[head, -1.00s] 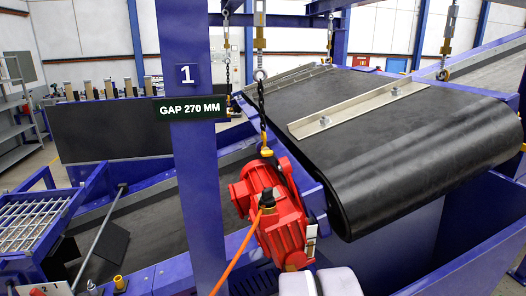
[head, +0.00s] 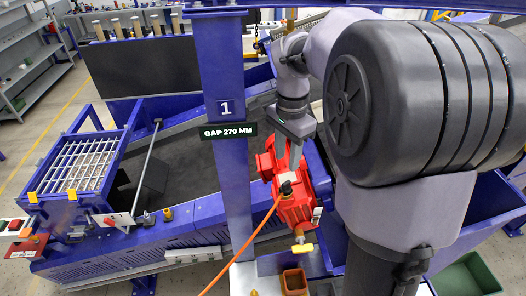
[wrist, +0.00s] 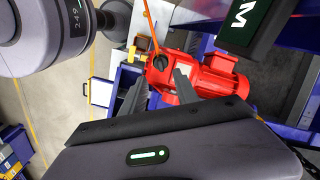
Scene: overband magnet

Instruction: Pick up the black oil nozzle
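A small black fitting, which looks like the oil nozzle (head: 286,187), sits at the end of an orange hose against the upper front of the red gear motor (head: 296,207). In the wrist view the black nozzle (wrist: 160,62) appears as a round dark piece on the red housing, beyond my fingertips. My gripper (wrist: 162,75) is open, with its two dark fingers apart and nothing seen between them. In the head view my gripper (head: 300,160) points down just above and behind the nozzle. I cannot tell whether a finger touches the motor.
The orange hose (head: 243,245) runs down left from the nozzle. A blue post (head: 222,90) with a GAP 270 MM sign (head: 228,131) stands just left of the motor. A yellow-handled part (head: 302,248) and brown open box (head: 294,281) are below it.

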